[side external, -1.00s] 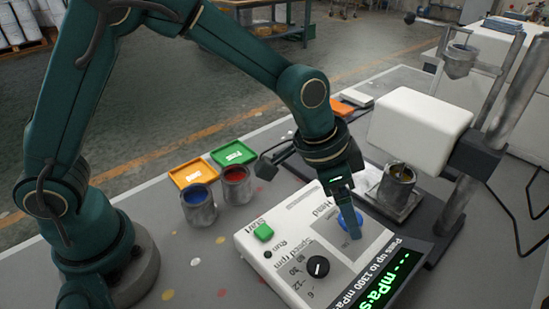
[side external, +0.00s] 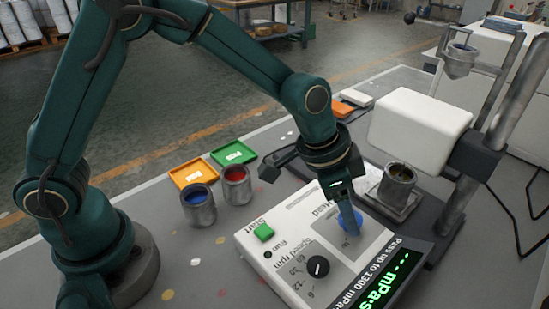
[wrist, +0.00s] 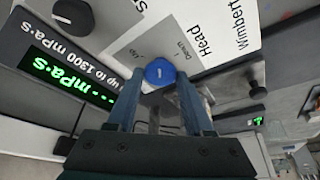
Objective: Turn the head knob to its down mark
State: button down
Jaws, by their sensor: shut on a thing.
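The head knob is round and blue (side external: 344,225), set in a grey panel on the sloping white control box. In the wrist view the blue knob (wrist: 160,72) sits between my fingertips and bears a short white mark. The words Up and Down are printed on the panel beyond it, on the left and right. My gripper (side external: 351,219) reaches down from above and is shut on the knob; it also shows in the wrist view (wrist: 159,88). The fingers hide part of the knob, and I cannot tell exactly which word the white mark lines up with.
A black speed knob (side external: 318,267), a green start button (side external: 263,231) and a lit green display (side external: 390,281) are on the same box. A white instrument head (side external: 420,122) stands above a metal cup (side external: 397,187) close behind. Paint cans (side external: 199,208) stand to the left.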

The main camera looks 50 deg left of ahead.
aim_at(337, 217)
jog(key=m, duration=0.2)
jog(key=m+g+h, duration=0.1)
jog(key=m, duration=0.1)
jog(key=m+g, duration=0.1)
jog(key=m, duration=0.1)
jog(key=shift+w+a+h, duration=0.15)
jog(key=shift+w+h, duration=0.15)
jog(key=m+g, duration=0.2)
jog(key=m, duration=0.3)
jog(key=shift+w, duration=0.1)
jog(key=shift+m, duration=0.3)
jog(key=shift+c, duration=1.4)
grip_release()
jog(key=shift+r, duration=0.1)
jog(key=shift+v, duration=2.5)
